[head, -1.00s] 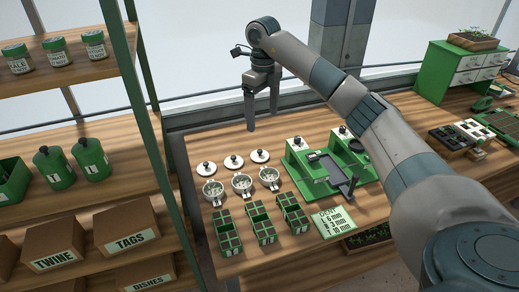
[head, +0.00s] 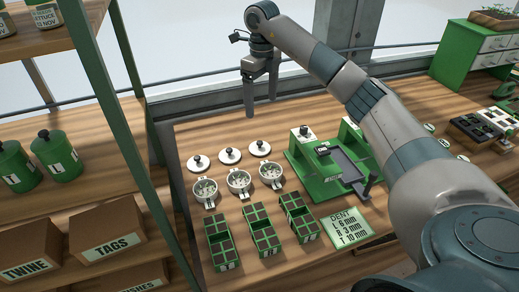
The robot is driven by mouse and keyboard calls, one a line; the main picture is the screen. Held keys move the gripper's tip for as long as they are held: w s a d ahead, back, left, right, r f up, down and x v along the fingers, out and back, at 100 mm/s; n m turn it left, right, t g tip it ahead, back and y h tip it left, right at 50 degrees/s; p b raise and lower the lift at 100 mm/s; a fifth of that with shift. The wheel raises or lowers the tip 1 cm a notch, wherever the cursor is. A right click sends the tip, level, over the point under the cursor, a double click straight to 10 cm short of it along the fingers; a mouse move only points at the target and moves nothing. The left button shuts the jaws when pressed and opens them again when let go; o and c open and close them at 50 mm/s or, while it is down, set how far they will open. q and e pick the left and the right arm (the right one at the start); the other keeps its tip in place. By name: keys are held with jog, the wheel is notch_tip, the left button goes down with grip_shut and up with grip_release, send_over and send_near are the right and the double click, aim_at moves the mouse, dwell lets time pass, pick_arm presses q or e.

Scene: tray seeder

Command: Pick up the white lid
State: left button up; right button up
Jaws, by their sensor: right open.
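Three round white lids with black knobs lie in a row on the wooden bench: a left lid (head: 197,163), a middle lid (head: 230,156) and a right lid (head: 260,149). Three small pale bowls with side handles stand in front of them: left (head: 204,192), middle (head: 239,182) and right (head: 271,173). My right gripper (head: 263,94) is open and empty, fingers pointing down. It hangs above the back of the bench, behind the right lid in the picture and apart from it. My left gripper is not in view.
Green seeder (head: 336,188) stands right of the bowls, partly behind my right arm. Several green cell trays (head: 263,231) and a label card (head: 343,226) lie in front. A shelf with boxes (head: 105,247) and its green post (head: 117,90) border the left. A window rail runs behind.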

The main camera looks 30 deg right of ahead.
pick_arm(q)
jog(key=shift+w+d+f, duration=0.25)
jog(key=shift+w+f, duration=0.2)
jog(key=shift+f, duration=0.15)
pick_arm(e)
jog(key=shift+w+d+f, duration=0.3)
jog(key=shift+w+f, duration=0.15)
jog(key=shift+f, duration=0.2)
jog(key=shift+s+a+r, duration=0.1)
jog(key=shift+s+r, duration=0.05)
jog(key=p, duration=0.4)
send_over(261, 143)
notch_tip(261, 143, down, 12)
jog(key=shift+r, duration=0.2)
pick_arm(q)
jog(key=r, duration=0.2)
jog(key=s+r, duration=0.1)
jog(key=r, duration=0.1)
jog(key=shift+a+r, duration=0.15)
pick_arm(e)
jog(key=shift+f, duration=0.4)
